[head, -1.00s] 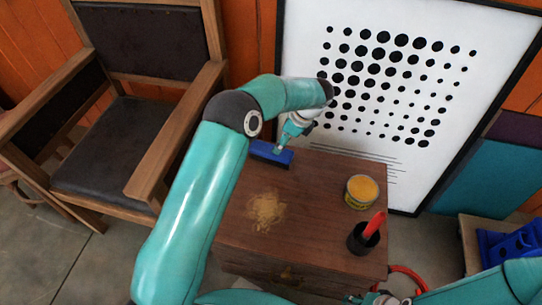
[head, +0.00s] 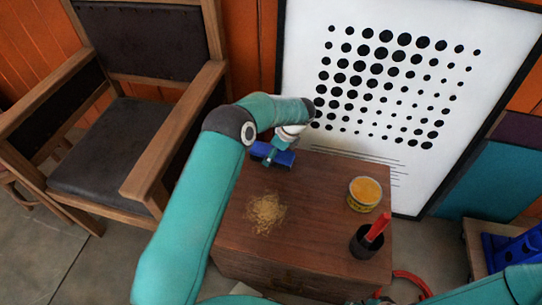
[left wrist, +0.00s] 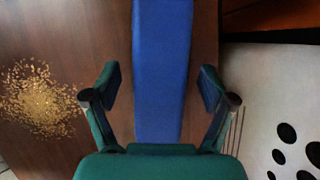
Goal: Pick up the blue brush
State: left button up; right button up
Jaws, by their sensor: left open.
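The blue brush (head: 284,157) lies on the back left part of the brown wooden cabinet top (head: 320,190). In the left wrist view the brush (left wrist: 162,70) runs lengthwise up the picture between my open fingers. My left gripper (head: 271,154) is over the brush, partly covering it in the head view. In the left wrist view the left gripper (left wrist: 157,90) has one finger on each side of the brush, with a gap on both sides. I cannot tell how far above the top the fingertips are. My right gripper does not show clearly.
A pile of yellowish shavings (head: 265,213) lies in front of the brush. A yellow-topped tin (head: 365,193) and a dark cup with a red handle (head: 369,238) stand on the right. A dotted board (head: 400,90) leans behind; a wooden chair (head: 100,150) stands at the left.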

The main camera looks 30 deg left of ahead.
pick_arm(q)
jog(key=c, duration=1.4)
jog(key=shift+o, duration=0.2)
jog(key=shift+r, duration=0.1)
notch_tip(320, 180, up, 20)
jog(key=p, duration=0.4)
jog(key=shift+p, duration=0.4)
